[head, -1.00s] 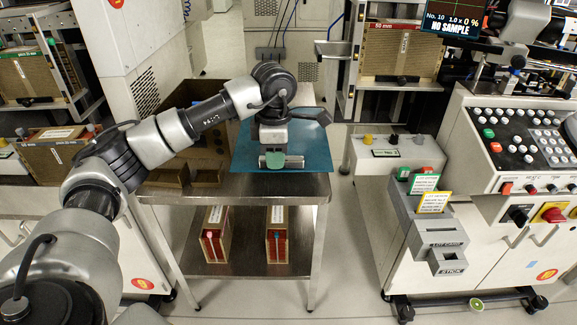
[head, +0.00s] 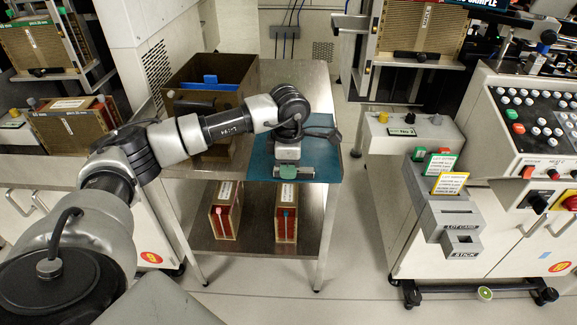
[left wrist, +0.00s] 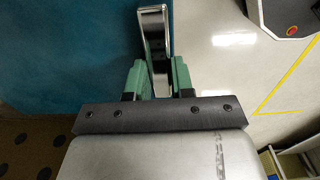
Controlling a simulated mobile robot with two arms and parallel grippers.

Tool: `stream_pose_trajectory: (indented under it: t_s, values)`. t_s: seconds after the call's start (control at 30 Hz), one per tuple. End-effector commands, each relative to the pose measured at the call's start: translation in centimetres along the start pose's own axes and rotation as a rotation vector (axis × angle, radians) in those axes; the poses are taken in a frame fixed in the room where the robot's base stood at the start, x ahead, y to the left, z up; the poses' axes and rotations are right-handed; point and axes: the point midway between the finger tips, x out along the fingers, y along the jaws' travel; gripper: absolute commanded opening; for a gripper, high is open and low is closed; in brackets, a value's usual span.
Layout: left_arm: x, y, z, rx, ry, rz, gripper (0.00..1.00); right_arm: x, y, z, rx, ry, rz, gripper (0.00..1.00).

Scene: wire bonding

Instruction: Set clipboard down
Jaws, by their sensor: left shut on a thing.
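The clipboard (head: 263,163) is a flat teal board at the right front of the steel cart's top in the head view. Its teal face (left wrist: 60,50) also fills the upper left of the left wrist view. My left gripper (head: 289,174) is over the board's front part, its green fingers shut on the clipboard's silver metal clip (left wrist: 155,45). The arm hides part of the board. I cannot tell whether the board touches the cart top or hovers just above it. My right gripper is not in view.
The steel cart (head: 290,75) has a brown open bin (head: 235,110) at its left, close to my left arm, holding a blue item. Two red-fronted magazines (head: 286,212) stand on the lower shelf. A white machine with a grey card holder (head: 450,217) stands to the right.

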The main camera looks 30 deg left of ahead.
Motion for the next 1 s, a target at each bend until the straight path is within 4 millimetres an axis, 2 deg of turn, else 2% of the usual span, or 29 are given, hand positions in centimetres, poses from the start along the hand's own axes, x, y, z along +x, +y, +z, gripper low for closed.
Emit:
stream_pose_trajectory:
  t_s: [0.17, 0.2, 0.37, 0.7, 0.77, 1.0]
  values:
    - [0.0, 0.0, 0.0, 0.000, -0.001, 0.001, 0.00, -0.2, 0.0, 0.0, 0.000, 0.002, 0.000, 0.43]
    - [0.1, 0.0, 0.0, 0.000, 0.000, 0.000, 0.26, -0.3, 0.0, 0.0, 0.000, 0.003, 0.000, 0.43]
    - [0.1, 0.0, 0.0, 0.000, 0.000, 0.000, 0.48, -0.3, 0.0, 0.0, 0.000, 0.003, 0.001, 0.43]
    - [-0.3, 0.0, 0.0, 0.001, -0.001, 0.001, 0.48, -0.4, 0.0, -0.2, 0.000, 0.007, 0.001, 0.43]
    - [-1.1, 0.1, 0.0, 0.000, -0.002, 0.002, 0.48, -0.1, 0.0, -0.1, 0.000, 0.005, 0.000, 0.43]
    - [-6.1, 0.1, 0.1, 0.002, -0.003, 0.004, 0.48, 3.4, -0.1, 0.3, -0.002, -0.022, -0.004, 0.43]
